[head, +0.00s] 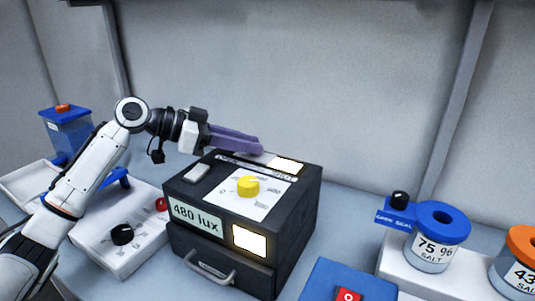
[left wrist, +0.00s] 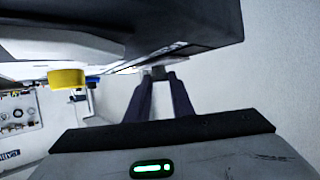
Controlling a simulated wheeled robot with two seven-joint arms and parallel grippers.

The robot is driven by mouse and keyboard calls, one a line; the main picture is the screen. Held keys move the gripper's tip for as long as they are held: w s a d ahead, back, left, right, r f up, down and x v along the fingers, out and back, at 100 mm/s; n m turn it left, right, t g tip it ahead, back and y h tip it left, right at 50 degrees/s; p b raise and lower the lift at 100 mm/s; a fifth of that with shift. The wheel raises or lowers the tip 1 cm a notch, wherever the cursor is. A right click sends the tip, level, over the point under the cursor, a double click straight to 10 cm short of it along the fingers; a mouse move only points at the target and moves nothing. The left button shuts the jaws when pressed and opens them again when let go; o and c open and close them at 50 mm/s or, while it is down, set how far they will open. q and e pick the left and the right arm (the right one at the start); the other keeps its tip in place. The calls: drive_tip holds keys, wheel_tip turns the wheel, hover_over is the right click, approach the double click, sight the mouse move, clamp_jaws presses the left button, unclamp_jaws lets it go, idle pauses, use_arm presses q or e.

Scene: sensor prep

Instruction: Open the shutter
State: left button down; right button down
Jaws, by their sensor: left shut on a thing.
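The black light box (head: 290,222) stands on the bench with a "480 lux" display (head: 195,216) and a lit front window (head: 249,240). A labelled shutter strip (head: 240,164) runs along the back of its top, with a bright lit patch (head: 287,165) at its right end. My left gripper (head: 258,147) reaches over the back of the top from the left. In the left wrist view its fingertips (left wrist: 160,76) are closed on a small dark tab (left wrist: 158,71) at the box, apparently the shutter's handle. The head view hides this contact. My right gripper is in neither view.
A yellow dial (head: 248,186) sits on the box top and also shows in the left wrist view (left wrist: 67,79). A drawer handle (head: 210,272) is on the front. A white panel with a black knob (head: 122,234) stands left; salt jars (head: 433,250) stand right.

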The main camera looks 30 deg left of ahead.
use_arm(q)
drive_tip(key=shift+a, duration=1)
drive_tip(key=c, duration=1.5)
unclamp_jaws()
drive_tip(key=shift+c, duration=0.2)
drive_tip(key=b+v, duration=0.2)
drive_tip(key=v, duration=0.7)
drive_tip(key=shift+s+a+b, duration=0.2)
drive_tip(key=shift+s+b, duration=0.1)
drive_tip(key=shift+s+a+r, duration=0.15)
drive_tip(key=shift+s+r, duration=0.05)
